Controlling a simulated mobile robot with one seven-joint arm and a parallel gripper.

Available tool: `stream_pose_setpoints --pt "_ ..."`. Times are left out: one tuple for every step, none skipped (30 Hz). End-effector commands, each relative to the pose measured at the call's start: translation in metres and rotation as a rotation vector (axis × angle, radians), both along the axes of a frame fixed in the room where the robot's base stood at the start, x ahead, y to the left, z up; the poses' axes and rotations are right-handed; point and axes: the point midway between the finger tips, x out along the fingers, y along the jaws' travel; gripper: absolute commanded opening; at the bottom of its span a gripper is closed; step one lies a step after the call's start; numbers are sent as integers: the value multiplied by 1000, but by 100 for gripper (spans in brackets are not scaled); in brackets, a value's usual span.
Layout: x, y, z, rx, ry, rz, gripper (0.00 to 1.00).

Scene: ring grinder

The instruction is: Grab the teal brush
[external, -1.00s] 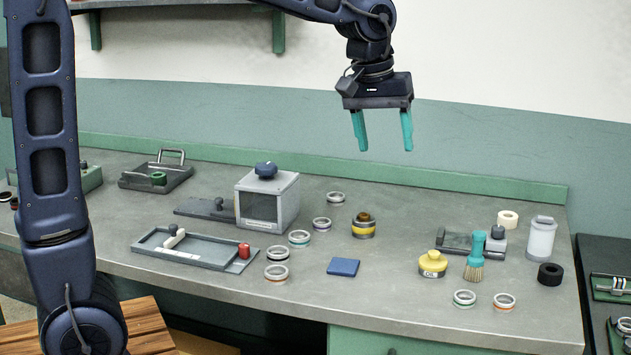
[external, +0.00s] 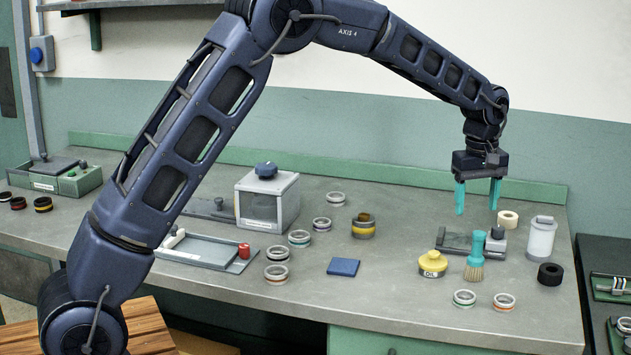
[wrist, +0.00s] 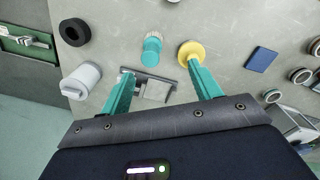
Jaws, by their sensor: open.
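The teal brush (external: 475,256) stands upright on the workbench, bristles down and teal handle up, between the yellow oil pot and the white canister. In the wrist view the brush (wrist: 151,50) shows from above, beyond my fingertips and between their lines. My gripper (external: 478,197) is open and empty, pointing down, above and a little behind the brush. Its two teal fingers also show in the wrist view (wrist: 161,72), spread apart with nothing between them but a dark grey fixture below.
The yellow oil pot (external: 432,263) stands just left of the brush. A dark grey fixture (external: 455,243) lies behind it. The white canister (external: 541,238) and black roll (external: 550,274) are at the right. Two rings (external: 464,298) (external: 504,302) lie in front.

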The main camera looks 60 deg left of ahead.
Motion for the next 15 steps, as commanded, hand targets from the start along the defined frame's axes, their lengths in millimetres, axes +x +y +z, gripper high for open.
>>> stream_pose_setpoints --pt "7 1 -10 1 7 16 63" --pt "10 1 -14 2 10 26 63" --pt "13 2 -18 2 12 37 63" --pt "15 2 -21 3 14 42 63" --pt "17 2 -23 3 16 47 63" --pt "18 2 -25 3 17 52 63" --pt "19 2 -26 3 17 55 63" --pt "19 2 -28 4 18 57 63" --pt "19 2 -30 4 18 58 63" --pt "19 2 -32 4 18 58 63" --pt "19 2 -35 3 19 58 63" --pt "19 2 -39 3 19 57 63" --pt "19 2 -43 3 20 57 63" --pt "19 2 -47 3 20 57 63" --pt "19 2 -53 3 19 57 63"
